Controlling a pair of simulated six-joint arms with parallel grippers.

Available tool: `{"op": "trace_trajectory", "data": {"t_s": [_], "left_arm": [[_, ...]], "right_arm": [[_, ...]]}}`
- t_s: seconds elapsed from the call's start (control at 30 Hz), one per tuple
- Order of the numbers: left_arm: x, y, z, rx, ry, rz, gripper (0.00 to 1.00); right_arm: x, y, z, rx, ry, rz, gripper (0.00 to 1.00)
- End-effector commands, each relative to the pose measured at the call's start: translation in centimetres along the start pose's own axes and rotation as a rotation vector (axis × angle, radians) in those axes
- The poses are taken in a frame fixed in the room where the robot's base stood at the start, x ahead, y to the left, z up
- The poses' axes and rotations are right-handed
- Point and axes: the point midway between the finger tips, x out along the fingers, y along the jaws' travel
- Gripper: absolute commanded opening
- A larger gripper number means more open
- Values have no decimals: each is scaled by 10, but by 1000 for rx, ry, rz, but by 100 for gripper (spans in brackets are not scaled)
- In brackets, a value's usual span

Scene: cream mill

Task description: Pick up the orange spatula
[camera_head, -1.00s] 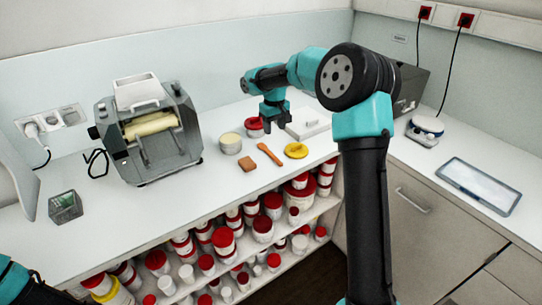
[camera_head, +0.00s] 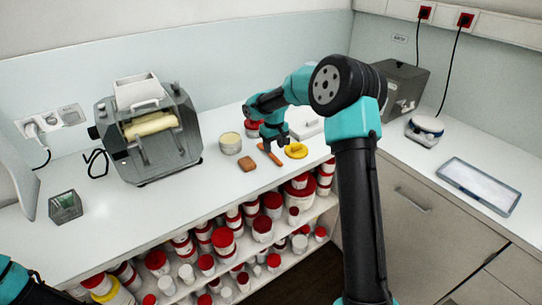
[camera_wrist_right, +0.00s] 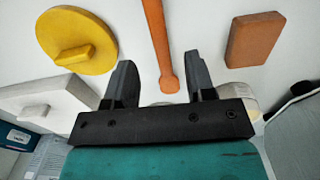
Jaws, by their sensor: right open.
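The orange spatula (camera_head: 273,156) lies on the white counter, between a brown block and a yellow lid. In the right wrist view the spatula (camera_wrist_right: 158,45) runs down the picture, and its rounded end lies in the gap between my fingers. My right gripper (camera_head: 273,147) is open and empty over the spatula's far end, which it partly hides in the head view. The fingers (camera_wrist_right: 160,80) stand on either side of the spatula in the wrist view. I cannot tell their height above it. My left gripper is out of view; only part of that arm shows at the lower left.
The yellow lid (camera_head: 296,151) and brown block (camera_head: 247,164) lie close on either side of the spatula. A cream tub (camera_head: 230,144), a red-lidded tub (camera_head: 253,128) and a white lidded item (camera_head: 305,122) stand behind. A mill (camera_head: 150,130) stands left.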

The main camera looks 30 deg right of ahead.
Motion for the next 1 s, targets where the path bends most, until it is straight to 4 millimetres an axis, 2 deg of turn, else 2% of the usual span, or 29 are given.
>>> {"op": "trace_trajectory", "data": {"t_s": [0.2, 0.33, 0.87, 1.0], "left_arm": [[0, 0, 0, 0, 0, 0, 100], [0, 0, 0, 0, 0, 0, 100], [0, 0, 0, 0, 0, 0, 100], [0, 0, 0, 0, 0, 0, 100]], "right_arm": [[30, 0, -2, 0, -3, 0, 50], [43, 0, -2, 1, -3, -1, 50], [45, 0, -2, 0, 0, 0, 50], [45, 0, -2, 0, 0, 0, 37]]}}
